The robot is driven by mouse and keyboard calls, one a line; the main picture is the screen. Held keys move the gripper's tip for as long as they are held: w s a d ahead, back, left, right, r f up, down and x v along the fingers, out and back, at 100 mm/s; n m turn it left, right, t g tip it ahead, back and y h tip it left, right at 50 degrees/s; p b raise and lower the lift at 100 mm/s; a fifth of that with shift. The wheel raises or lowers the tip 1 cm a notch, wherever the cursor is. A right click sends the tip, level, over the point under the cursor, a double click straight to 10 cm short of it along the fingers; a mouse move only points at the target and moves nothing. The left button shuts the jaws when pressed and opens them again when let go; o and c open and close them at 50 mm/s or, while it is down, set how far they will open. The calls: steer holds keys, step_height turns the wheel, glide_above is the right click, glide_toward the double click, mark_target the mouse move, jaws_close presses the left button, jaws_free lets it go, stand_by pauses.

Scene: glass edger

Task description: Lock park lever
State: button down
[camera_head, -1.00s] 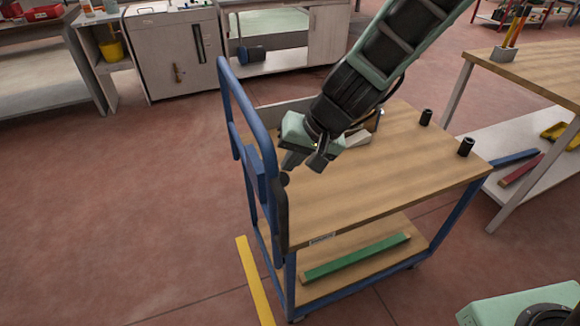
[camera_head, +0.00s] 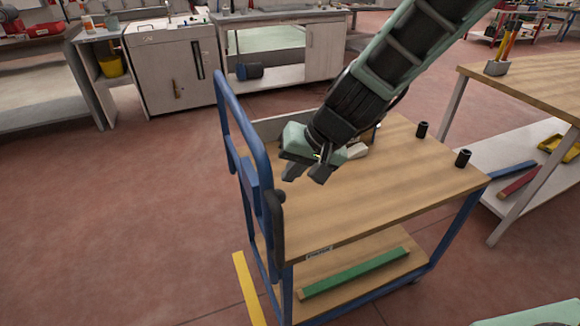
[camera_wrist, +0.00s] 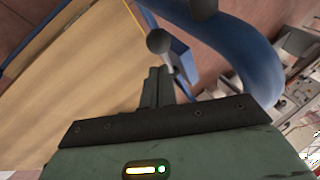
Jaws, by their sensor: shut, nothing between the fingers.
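The dark park lever (camera_head: 278,232) is on the near corner post of the blue cart's handle frame, roughly upright, with a rounded top. In the wrist view a dark ball knob (camera_wrist: 159,41) on a thin grey rod shows just beyond my fingertips. I cannot tell whether it belongs to the same lever. My gripper (camera_head: 304,176) is over the cart top, above and right of the lever, with a visible gap in the head view. In the wrist view my gripper (camera_wrist: 157,72) has its fingers together and holds nothing. The lever's lower end is hard to make out.
The cart's wooden top (camera_head: 385,190) is mostly bare, with two black cylinders (camera_head: 421,130) at its far right. The blue handle frame (camera_head: 238,125) rises at its left edge. A green bar (camera_head: 355,272) lies on the lower shelf. Open floor is left of the cart.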

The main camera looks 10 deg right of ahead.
steer(key=w+p+v, duration=0.1)
steer(key=p+v, duration=0.1)
steer(key=v, duration=0.9)
steer(key=s+d+f+n+g+h, duration=0.1)
steer(key=s+d+n+h, duration=0.1)
steer(key=s, duration=0.8)
steer(key=s+d+n+g+h, duration=0.2)
steer(key=s+n, duration=0.3)
steer(key=s, duration=0.5)
steer(key=shift+s+d+f+n, duration=0.15)
steer(key=shift+s+f+n, duration=0.15)
steer(key=shift+f, duration=0.1)
